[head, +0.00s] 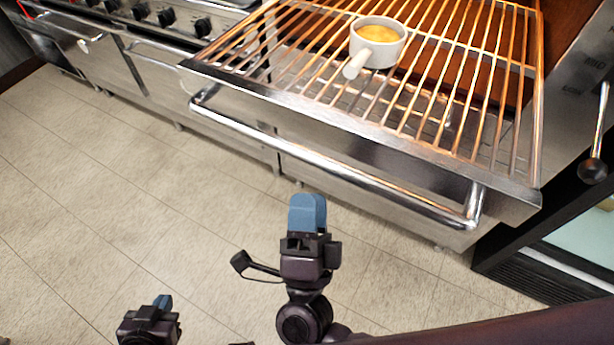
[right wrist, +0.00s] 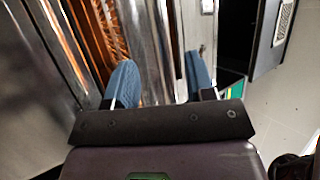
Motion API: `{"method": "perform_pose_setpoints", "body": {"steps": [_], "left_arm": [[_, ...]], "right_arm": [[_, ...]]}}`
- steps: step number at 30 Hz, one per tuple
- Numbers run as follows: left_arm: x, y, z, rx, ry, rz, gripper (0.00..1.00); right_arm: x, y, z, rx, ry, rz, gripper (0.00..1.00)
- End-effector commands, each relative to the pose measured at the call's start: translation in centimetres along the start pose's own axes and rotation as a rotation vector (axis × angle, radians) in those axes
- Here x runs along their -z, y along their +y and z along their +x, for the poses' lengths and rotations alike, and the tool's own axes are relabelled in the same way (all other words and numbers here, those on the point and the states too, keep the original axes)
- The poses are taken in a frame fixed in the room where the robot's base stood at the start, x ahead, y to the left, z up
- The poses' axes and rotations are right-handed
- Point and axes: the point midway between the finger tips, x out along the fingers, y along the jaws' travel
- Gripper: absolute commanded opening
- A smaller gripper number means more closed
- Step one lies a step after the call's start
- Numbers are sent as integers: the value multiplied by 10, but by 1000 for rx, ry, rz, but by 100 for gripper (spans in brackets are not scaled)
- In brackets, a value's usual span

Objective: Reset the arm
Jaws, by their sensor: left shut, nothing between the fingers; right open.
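My right gripper (head: 307,212) is in the lower middle of the head view, with blue finger pads pointing up toward the long bar handle (head: 330,168) of the steel oven front. In the right wrist view its two blue fingers (right wrist: 160,84) are spread, with nothing held between them. The bar handle (right wrist: 152,50) shows beyond the gap between them. My left gripper (head: 163,302) is low at the left of the head view, over the floor, shut and empty. Only its blue tip and dark body show; its arm is mostly cut off by the frame.
A white mug (head: 378,47) with orange-yellow contents and a pale handle stands on the wire rack (head: 440,100) above the oven front. Stove knobs (head: 167,16) are at the upper left. A dark lever knob (head: 593,171) is at the right. The tiled floor (head: 130,200) at left is clear.

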Motion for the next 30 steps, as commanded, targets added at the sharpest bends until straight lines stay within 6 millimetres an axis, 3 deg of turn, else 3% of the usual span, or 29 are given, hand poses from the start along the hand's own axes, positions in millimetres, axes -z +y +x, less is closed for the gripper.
{"method": "perform_pose_setpoints", "body": {"steps": [8, 14, 17, 23, 26, 30], "left_arm": [[0, 1, 1, 0, 1, -3, 0], [-4, 0, 0, 0, -5, 1, 0], [-7, -2, -1, 0, -11, 5, 0], [-7, -5, -4, 3, -11, 12, 0], [-1, -5, -6, 4, -1, 12, 0], [5, -6, -8, 7, 11, 9, 0]], "right_arm": [[-2, 0, 0, -1, -12, -4, 50], [-30, -3, -2, 25, -193, -73, 50], [-44, 5, -1, 51, -334, -180, 50], [-40, 52, -10, 22, -608, -489, 50], [-18, 88, -23, -48, -744, -668, 50], [39, 144, -50, -208, -921, -920, 50]]}}
